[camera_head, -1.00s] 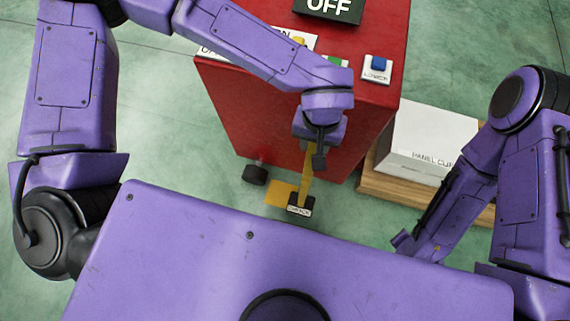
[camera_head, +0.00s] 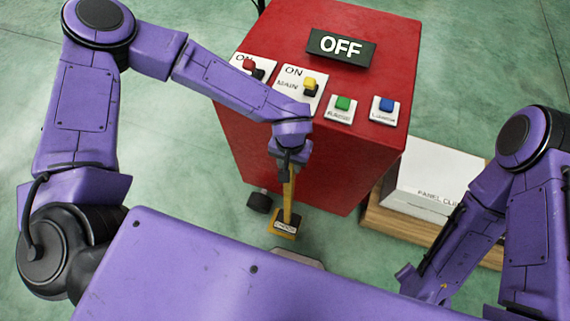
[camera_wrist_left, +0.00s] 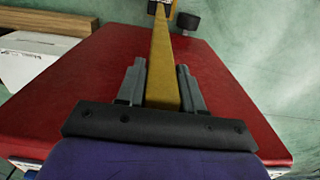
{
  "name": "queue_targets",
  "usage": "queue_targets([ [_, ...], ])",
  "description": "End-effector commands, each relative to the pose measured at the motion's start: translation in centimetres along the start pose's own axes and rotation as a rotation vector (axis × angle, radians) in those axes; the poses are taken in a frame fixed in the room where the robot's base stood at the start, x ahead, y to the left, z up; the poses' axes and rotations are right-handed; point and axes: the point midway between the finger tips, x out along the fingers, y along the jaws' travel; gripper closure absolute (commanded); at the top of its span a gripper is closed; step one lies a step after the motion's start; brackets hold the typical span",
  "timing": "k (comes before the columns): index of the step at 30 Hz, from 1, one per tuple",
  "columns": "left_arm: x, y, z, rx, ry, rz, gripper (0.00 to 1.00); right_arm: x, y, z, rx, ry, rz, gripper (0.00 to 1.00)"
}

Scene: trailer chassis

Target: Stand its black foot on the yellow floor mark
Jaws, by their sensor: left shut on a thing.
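My left gripper (camera_head: 289,165) is shut on the upright yellow bar (camera_head: 289,190) of the chock, in front of the red cabinet. The bar also shows between the fingers in the left wrist view (camera_wrist_left: 163,70). Its black foot (camera_head: 286,226), with a white label, is at the lower end. The yellow floor mark (camera_head: 275,234) shows around the foot's edges in the head view, mostly covered by it. I cannot tell whether the foot touches the floor. My right arm is at the right; its gripper is hidden.
The red cabinet (camera_head: 345,165) carries coloured switches and an OFF sign (camera_head: 341,46). A black wheel (camera_head: 259,202) is just left of the foot. A white box (camera_head: 430,175) stands on a wooden base (camera_head: 400,224) at the right. Green floor is open at the left.

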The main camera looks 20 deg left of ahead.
Motion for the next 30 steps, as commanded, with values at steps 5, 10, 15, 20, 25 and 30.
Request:
queue_targets([
  [5,1.3,-1.0,-0.7,-0.001,0.002,0.003,1.00,-0.2,0.0,-0.1,0.000,0.000,0.000,0.57],
  [10,2.9,-1.8,-1.0,0.000,0.001,0.001,1.00,-0.3,0.0,-0.1,0.000,0.000,0.000,0.57],
  [15,4.9,-1.7,-1.0,0.000,0.001,0.002,1.00,-0.3,0.0,-0.1,0.000,0.000,0.000,0.57],
  [20,5.3,-1.7,-1.1,0.000,0.003,0.002,1.00,-0.3,0.0,-0.1,0.000,0.000,0.000,0.57],
  [25,5.3,-1.7,-1.1,0.000,0.003,0.002,1.00,-0.3,0.0,-0.1,0.000,0.000,0.000,0.57],
  [30,5.7,-1.7,-1.0,-0.001,0.002,0.001,0.47,-0.2,0.0,-0.1,0.000,0.000,0.000,0.57],
])
